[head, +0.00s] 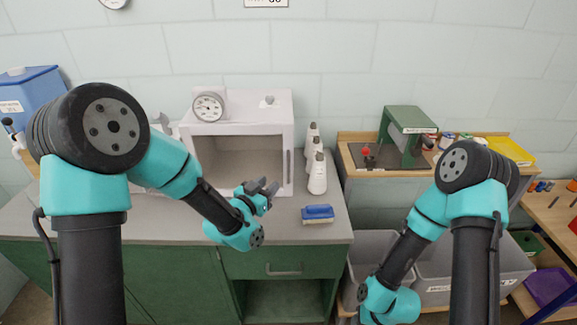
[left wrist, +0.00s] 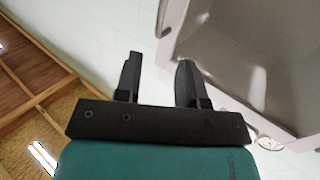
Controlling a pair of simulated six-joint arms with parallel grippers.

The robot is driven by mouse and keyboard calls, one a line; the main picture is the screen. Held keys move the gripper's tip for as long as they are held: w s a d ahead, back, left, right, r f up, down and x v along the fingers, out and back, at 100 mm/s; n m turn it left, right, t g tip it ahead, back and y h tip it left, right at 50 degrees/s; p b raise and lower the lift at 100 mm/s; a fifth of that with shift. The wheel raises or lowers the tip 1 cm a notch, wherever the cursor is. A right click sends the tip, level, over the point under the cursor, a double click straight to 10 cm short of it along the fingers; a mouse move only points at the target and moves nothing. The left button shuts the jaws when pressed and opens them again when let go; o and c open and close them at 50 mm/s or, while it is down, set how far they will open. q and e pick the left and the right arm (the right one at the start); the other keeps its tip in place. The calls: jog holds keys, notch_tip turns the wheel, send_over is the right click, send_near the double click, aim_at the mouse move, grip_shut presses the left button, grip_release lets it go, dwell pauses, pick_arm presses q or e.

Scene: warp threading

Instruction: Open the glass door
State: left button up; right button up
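The white cabinet (head: 242,115) stands on the grey counter against the wall. Its glass door (head: 235,160) covers the front and looks shut, with the pale interior showing through. A slim vertical grey handle (head: 285,166) is at the door's right side. My left gripper (head: 262,186) is in front of the lower right of the door, a little below and left of the handle in the picture. In the left wrist view its two fingers (left wrist: 158,80) are apart with nothing between them, and the cabinet (left wrist: 250,50) fills the upper right. My right gripper is out of view.
White bottles (head: 317,172) stand on the counter right of the cabinet, with a blue brush (head: 317,213) in front of them. A round dial gauge (head: 208,106) is on the cabinet's top left. The counter's front right is mostly clear.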

aim_at(288, 165)
pick_arm(q)
jog(key=x, duration=1.1)
jog(key=shift+w+d, duration=0.15)
jog(key=shift+w, duration=0.15)
grip_shut()
